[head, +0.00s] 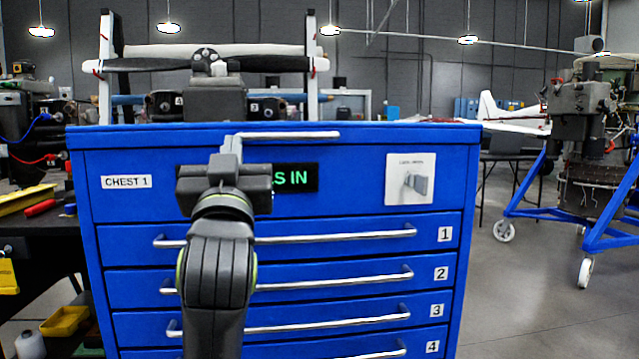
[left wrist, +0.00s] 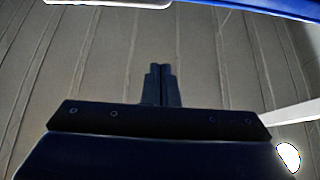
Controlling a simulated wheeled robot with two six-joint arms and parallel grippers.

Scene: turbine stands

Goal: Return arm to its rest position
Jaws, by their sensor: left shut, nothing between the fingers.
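My left arm rises from the bottom of the head view in front of the blue tool chest (head: 330,215). The gripper hides part of a sign with green letters (head: 294,178). My right gripper is not in view.
The chest has several drawers with bar handles, numbered ones below (head: 335,236). A propeller (head: 140,64) on a stand is above it. To the right, a blue wheeled stand (head: 545,212) carries an engine (head: 580,110), with open floor (head: 510,290) in front. A dark workbench with tools stands left.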

